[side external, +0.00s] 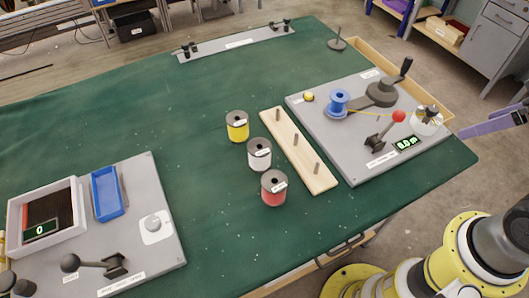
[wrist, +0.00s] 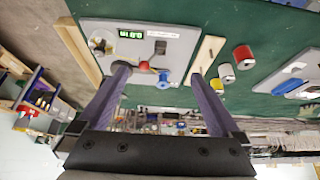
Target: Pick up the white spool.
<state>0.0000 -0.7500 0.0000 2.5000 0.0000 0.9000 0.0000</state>
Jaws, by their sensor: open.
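The white spool (side external: 259,155) stands upright on the green table in the side view, between the yellow spool (side external: 237,126) and the red spool (side external: 273,187). It also shows in the wrist view (wrist: 226,73), to the right of my fingers. My gripper (wrist: 158,74) is open, with two purple fingers spread wide and nothing between them. In the side view, my gripper (side external: 466,132) shows only partly at the right edge, beyond the grey panel and well apart from the white spool.
A wooden board with pegs (side external: 298,152) lies just right of the spools. Beyond it is a grey panel (side external: 345,165) with a blue spool (side external: 338,103), crank and red-knobbed lever. A blue tray (side external: 107,193) is at the left.

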